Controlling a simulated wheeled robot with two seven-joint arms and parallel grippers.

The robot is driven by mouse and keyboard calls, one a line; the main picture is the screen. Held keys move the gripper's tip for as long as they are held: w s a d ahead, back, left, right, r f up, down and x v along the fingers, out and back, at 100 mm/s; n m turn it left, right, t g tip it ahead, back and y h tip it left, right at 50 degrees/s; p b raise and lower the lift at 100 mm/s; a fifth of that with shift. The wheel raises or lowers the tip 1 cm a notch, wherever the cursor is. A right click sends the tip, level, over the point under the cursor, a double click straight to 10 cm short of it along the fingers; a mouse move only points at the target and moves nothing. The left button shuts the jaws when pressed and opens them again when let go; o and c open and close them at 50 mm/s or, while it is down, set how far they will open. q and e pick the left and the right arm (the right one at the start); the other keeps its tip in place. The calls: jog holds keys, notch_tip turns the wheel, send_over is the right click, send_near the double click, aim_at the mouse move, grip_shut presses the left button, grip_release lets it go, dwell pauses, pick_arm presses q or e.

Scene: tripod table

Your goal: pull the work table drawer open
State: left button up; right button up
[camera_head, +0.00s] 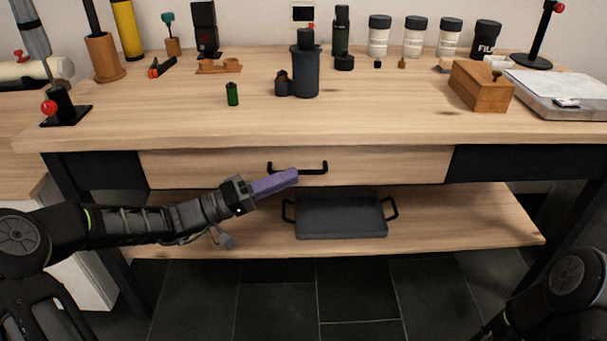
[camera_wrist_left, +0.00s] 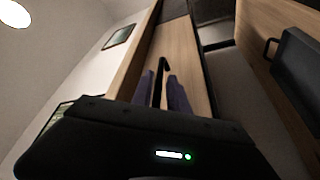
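The work table drawer (camera_head: 400,168) is a pale wood front under the tabletop, flush between two dark panels, and it looks closed. Its black bar handle (camera_head: 316,173) is at the middle of the front. My left gripper (camera_head: 294,174) has purple fingers and reaches in from the left, with its tips at the left part of the handle. In the left wrist view the two fingers (camera_wrist_left: 163,92) stand apart, open, with the black handle (camera_wrist_left: 163,67) showing in the gap between them. I cannot tell whether either finger touches it. My right gripper is out of view.
A dark tray (camera_head: 340,215) with two side handles sits on the lower shelf (camera_head: 470,225) beneath the drawer. The tabletop (camera_head: 370,115) holds bottles, a wooden box (camera_head: 481,88) and tools. The floor (camera_head: 350,290) in front is clear.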

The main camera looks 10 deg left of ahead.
aim_at(304, 172)
pick_arm(q)
jog(key=shift+b+x, duration=0.4)
jog(key=shift+x, duration=1.8)
jog(key=shift+f, duration=0.1)
jog(key=shift+c, duration=0.4)
grip_shut()
